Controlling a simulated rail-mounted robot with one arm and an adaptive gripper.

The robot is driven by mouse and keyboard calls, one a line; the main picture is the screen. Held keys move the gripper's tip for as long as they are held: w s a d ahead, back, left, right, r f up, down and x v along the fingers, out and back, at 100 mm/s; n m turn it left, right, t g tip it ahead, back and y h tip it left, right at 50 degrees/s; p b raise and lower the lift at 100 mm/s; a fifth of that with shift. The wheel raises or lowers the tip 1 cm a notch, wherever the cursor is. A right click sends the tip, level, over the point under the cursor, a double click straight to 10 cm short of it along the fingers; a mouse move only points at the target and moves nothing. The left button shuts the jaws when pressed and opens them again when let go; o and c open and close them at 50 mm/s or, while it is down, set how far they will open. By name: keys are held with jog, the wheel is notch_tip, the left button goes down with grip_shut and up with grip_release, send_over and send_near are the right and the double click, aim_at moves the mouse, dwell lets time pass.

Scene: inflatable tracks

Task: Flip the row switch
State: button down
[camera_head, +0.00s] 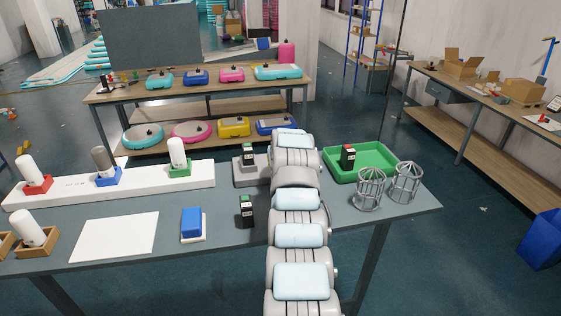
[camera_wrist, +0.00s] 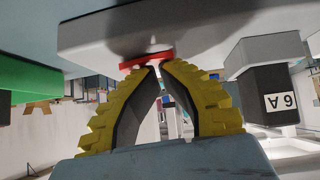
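In the wrist view, a red switch-like piece (camera_wrist: 146,60) sits on a rounded light-grey body (camera_wrist: 190,25), which I take to be the row switch. My gripper (camera_wrist: 158,66) has yellow ridged fingers that slant together, their tips almost meeting just at the red piece. Nothing shows held between them. I cannot tell whether the tips touch the red piece. In the head view, my arm hides my gripper and this switch. A black module (camera_wrist: 277,97) with a white label stands in a grey holder beside the grey body; the holder (camera_head: 252,171) also shows in the head view.
A green tray (camera_head: 382,173) holds a black module (camera_head: 347,156) right of my arm. Two wire cages (camera_head: 370,188) stand at the table's right end. Another black module (camera_head: 246,209), a blue block (camera_head: 191,222) and a white sheet (camera_head: 115,237) lie left of my arm.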

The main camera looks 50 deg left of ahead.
jog(key=shift+d+f, duration=0.1)
jog(key=shift+f, duration=0.1)
jog(key=shift+w+d, duration=0.4)
jog(key=shift+w, duration=0.45)
jog(key=r, duration=0.3)
jog(key=r+p, duration=0.1)
jog(key=shift+s+a+r, duration=0.15)
jog(key=shift+s+r, duration=0.1)
jog(key=shift+r, duration=0.1)
jog(key=b+v, duration=0.2)
jog(key=v, duration=0.7)
jog(key=shift+s+r, duration=0.3)
